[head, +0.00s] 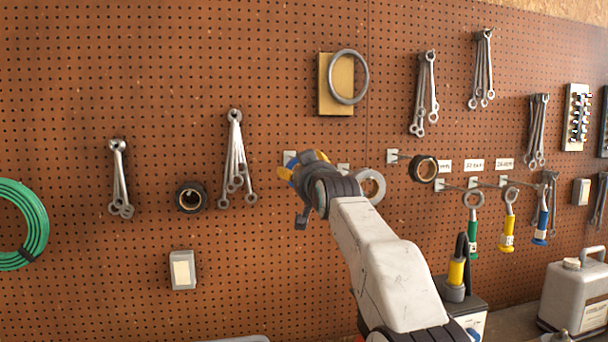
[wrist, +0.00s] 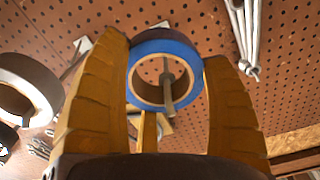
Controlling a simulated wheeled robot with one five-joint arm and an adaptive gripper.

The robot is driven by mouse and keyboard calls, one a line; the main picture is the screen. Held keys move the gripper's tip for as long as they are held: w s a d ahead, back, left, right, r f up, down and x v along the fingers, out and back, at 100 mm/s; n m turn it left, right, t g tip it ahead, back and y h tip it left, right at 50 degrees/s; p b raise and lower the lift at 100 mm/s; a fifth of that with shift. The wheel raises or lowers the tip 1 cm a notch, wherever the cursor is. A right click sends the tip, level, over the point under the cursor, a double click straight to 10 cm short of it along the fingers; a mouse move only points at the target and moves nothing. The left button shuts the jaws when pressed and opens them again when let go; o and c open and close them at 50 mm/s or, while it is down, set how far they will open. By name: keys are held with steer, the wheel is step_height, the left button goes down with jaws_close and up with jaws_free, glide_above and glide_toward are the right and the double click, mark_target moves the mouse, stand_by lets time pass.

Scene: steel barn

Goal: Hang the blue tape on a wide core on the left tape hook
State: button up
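The blue tape (wrist: 166,47), with its tan wide core, sits between the yellow fingers of my gripper (wrist: 166,85) in the wrist view. Both fingers appear to touch its outer sides. A hook's peg (wrist: 168,85) shows in the core opening and overlaps the rim, so it seems to run through the core. In the head view my gripper (head: 303,165) is up at the pegboard, in front of the left tape hook (head: 287,156). The gripper hides most of the tape there.
A pale tape ring (head: 371,187) hangs just right of my gripper, and a black tape (head: 423,169) is farther right. Wrenches (head: 236,165) and a dark roll (head: 191,197) are on the left. A ring on a yellow board (head: 325,103) hangs above.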

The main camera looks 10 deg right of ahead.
steer(key=o, duration=0.5)
steer(key=shift+s, duration=0.15)
steer(key=s, duration=1.1)
steer(key=s+f+n+g, duration=0.1)
steer(key=s+f+g, duration=0.4)
steer(key=f, duration=0.8)
steer(key=s+f+g, duration=0.5)
steer(key=f, duration=0.8)
steer(key=s+f+g, duration=0.2)
steer(key=s+f, duration=0.3)
steer(key=s, duration=0.8)
steer(key=s+f+g, duration=0.1)
steer(key=s+f, duration=0.5)
steer(key=s, duration=0.7)
steer(key=shift+g, duration=0.4)
